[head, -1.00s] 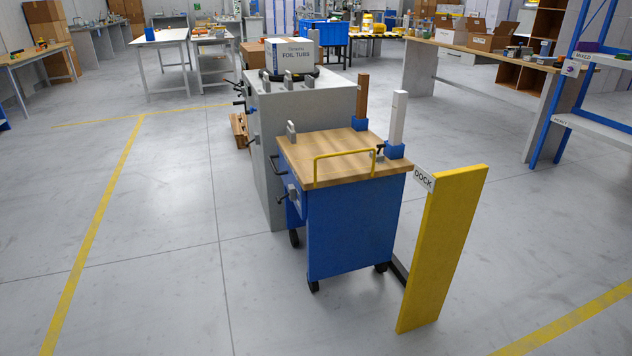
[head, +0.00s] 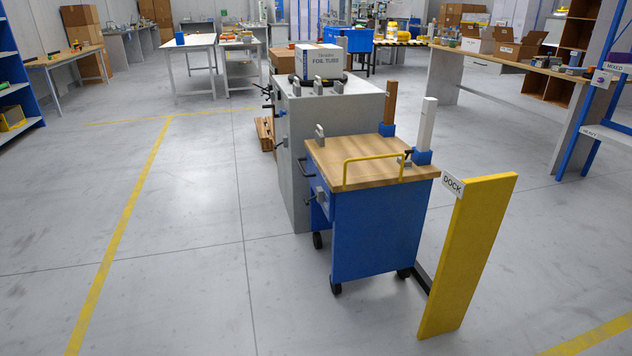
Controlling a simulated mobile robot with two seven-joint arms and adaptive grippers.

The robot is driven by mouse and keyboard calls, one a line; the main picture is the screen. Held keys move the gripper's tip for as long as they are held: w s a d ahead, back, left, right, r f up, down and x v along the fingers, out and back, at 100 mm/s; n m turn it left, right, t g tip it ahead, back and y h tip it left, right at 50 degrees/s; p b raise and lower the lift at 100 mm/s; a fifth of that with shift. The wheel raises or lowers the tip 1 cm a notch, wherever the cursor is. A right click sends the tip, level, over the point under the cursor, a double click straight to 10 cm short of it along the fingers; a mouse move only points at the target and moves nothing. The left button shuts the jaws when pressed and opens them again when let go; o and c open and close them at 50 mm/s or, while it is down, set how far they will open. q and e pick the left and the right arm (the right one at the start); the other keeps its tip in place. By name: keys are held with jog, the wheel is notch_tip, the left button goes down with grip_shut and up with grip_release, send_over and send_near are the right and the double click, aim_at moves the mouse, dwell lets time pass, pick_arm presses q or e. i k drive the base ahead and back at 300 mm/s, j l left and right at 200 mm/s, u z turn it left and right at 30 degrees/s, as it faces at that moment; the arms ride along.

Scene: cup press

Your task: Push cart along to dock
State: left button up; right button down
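The blue cart (head: 378,232) has a wooden top (head: 372,160), a yellow push handle (head: 375,170) and black casters. It stands on the floor right of centre, beside a grey cabinet (head: 298,170). A brown post (head: 389,105) and a white post (head: 428,124) rise in blue holders on its right side. The yellow dock panel (head: 468,255), with a DOCK sign (head: 452,184), stands just right of the cart. A dark bar at floor level lies between them. I cannot tell whether the cart touches it. Neither gripper is in view.
A foil tubs box (head: 318,62) sits on the grey cabinet. The floor to the left is open, with yellow lines (head: 128,210). White tables (head: 195,42) stand at the back. A long bench (head: 510,60) and a blue rack (head: 590,100) stand at right.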

aim_at(377, 223)
jog(key=i+j, duration=0.15)
jog(key=j, duration=0.15)
jog(key=i+j+z, duration=0.15)
jog(key=j, duration=0.2)
jog(key=i+j, duration=0.2)
jog(key=j, duration=0.15)
jog(key=i+j+z, duration=0.15)
jog(key=j, duration=0.2)
jog(key=i+j, duration=0.15)
jog(key=j, duration=0.2)
jog(key=i+j+z, duration=0.1)
jog(key=j, duration=0.25)
